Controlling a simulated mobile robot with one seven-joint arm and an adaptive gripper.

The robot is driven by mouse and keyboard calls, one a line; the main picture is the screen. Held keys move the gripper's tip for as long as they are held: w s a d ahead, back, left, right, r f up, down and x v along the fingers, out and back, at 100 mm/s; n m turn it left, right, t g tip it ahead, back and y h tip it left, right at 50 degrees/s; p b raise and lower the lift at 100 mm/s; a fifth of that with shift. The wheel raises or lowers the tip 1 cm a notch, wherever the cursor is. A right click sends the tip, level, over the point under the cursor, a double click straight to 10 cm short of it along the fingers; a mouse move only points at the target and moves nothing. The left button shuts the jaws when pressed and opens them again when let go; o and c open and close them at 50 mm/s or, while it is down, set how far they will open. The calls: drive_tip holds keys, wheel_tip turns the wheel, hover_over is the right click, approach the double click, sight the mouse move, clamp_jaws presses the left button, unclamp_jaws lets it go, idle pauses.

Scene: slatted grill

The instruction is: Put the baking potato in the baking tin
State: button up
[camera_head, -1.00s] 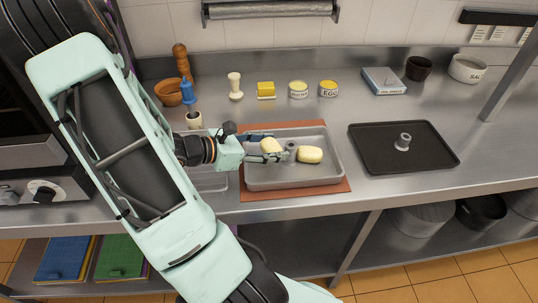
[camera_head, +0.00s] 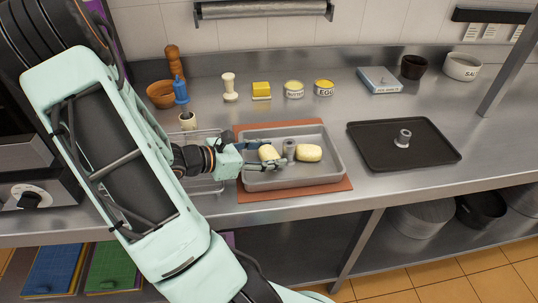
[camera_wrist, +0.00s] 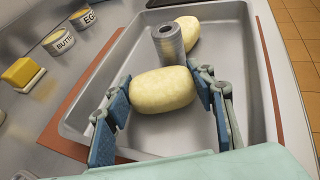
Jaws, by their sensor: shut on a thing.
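My gripper (camera_head: 268,153) is shut on a pale yellow potato (camera_head: 267,153), which also shows between the two fingers in the wrist view (camera_wrist: 162,90). The held potato is inside the rim of the grey baking tin (camera_head: 300,181); I cannot tell whether it touches the tin's floor. A second potato (camera_head: 309,153) lies in the tin to the right. A grey cylinder with a hole (camera_wrist: 168,45) stands in the tin between the two potatoes. The tin's rim (camera_wrist: 100,72) surrounds them in the wrist view.
The tin sits on a reddish-brown mat (camera_head: 345,184). A black tray (camera_head: 435,152) with a small grey cylinder (camera_head: 403,138) is to the right. A wire rack is partly hidden by my arm.

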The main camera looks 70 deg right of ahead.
drive_tip(key=shift+s+a+f, duration=0.1)
drive_tip(key=shift+a+f, duration=0.2)
drive_tip(key=shift+f, duration=0.35)
drive_tip(key=o, duration=1.2)
drive_tip(key=shift+a+f, duration=0.1)
drive_tip(key=shift+f, duration=0.05)
drive_tip(key=shift+r+p, duration=0.65)
drive_tip(key=shift+r, duration=0.1)
drive_tip(key=v, duration=1.1)
drive_tip(key=shift+w+r, duration=0.3)
drive_tip(key=shift+w, duration=0.1)
